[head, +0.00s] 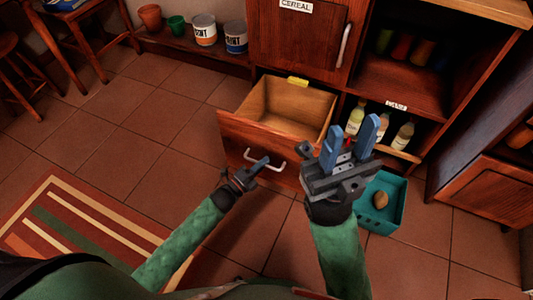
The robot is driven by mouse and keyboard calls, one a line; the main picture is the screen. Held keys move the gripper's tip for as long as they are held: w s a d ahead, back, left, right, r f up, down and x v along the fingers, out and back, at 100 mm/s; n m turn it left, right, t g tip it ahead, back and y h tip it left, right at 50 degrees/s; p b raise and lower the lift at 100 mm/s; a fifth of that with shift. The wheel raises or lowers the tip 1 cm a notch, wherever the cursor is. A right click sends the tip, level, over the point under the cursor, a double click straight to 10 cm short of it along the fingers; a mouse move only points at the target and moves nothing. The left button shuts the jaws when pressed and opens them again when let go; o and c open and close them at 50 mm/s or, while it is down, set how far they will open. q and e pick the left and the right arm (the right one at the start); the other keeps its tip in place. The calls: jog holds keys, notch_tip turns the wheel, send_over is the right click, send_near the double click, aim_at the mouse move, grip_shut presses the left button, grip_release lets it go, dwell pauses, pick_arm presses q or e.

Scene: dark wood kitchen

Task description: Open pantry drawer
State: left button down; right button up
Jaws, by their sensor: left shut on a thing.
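The wooden pantry drawer (230,127) stands pulled out below the cereal cupboard, and its inside looks empty. Its pale bar handle (276,166) is on the front panel.
A teal crate (399,213) with a brown round item stands on the floor at right. Several bottles (403,135) stand on the low shelf. The cereal cupboard door (295,40) is above the drawer.

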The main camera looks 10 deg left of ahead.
pick_arm(q)
jog(key=shift+s+a, duration=0.15)
jog(key=shift+s, duration=0.2)
jog(key=c, duration=1.5)
grip_release()
jog(key=p+v, duration=0.2)
jog(key=v, duration=0.5)
jog(key=shift+s+a, duration=0.2)
jog(key=shift+s, duration=0.1)
jog(key=shift+f, duration=0.1)
